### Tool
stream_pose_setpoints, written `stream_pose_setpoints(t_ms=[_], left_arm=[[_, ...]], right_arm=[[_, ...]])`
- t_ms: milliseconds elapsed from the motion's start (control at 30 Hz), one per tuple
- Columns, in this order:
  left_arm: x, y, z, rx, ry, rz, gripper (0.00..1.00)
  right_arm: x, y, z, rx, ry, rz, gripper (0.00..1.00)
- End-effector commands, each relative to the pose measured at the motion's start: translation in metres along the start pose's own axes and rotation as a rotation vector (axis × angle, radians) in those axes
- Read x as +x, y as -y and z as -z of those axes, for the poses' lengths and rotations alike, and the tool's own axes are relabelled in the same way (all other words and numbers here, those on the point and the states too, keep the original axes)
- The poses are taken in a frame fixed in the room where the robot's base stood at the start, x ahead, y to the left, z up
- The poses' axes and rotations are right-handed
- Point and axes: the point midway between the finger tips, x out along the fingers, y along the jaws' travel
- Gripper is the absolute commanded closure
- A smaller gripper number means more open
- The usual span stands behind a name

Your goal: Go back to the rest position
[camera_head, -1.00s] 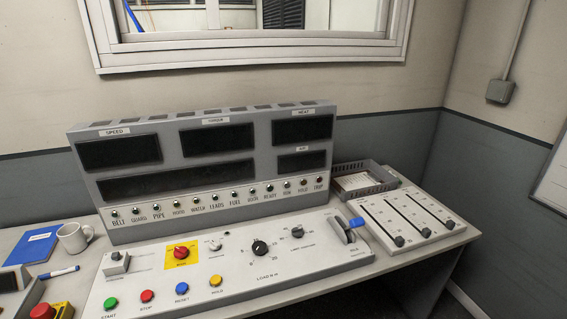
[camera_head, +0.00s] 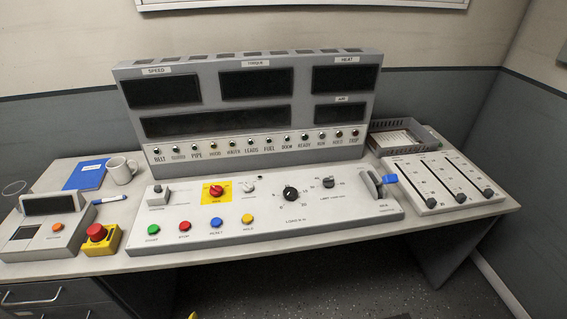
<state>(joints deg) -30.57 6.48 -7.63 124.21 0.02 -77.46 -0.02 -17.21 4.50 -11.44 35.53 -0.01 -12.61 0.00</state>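Neither of my grippers shows in the head view. The control console (camera_head: 270,228) lies on the desk with green, red, blue and yellow buttons along its front. A red rotary switch (camera_head: 215,190) sits on a yellow plate, and a black load knob (camera_head: 290,193) is to its right. A lever with a blue tag (camera_head: 389,179) stands at the console's right end. The display panel (camera_head: 250,108) rises behind, its screens dark.
A slider box (camera_head: 434,181) and a grey tray (camera_head: 399,138) are at the right. A mug (camera_head: 121,170), blue booklet (camera_head: 87,174), marker (camera_head: 109,200), red emergency button (camera_head: 96,232) and small instrument (camera_head: 47,232) are at the left. Floor is open in front of the desk.

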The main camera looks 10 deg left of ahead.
Motion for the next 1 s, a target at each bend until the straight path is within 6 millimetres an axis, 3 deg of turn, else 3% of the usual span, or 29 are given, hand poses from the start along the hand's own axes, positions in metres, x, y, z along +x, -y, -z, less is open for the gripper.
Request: stream_pose_setpoints(t_ms=[267, 500, 700, 1000], left_arm=[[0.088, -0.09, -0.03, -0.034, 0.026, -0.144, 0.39], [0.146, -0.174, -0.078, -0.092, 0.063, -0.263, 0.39], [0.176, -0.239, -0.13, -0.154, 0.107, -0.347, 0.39], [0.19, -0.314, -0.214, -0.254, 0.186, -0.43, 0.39]], right_arm=[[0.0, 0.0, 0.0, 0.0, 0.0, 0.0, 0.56], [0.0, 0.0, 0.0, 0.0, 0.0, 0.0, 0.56], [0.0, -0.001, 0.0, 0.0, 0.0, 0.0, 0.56], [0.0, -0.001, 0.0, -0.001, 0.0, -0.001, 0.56]])
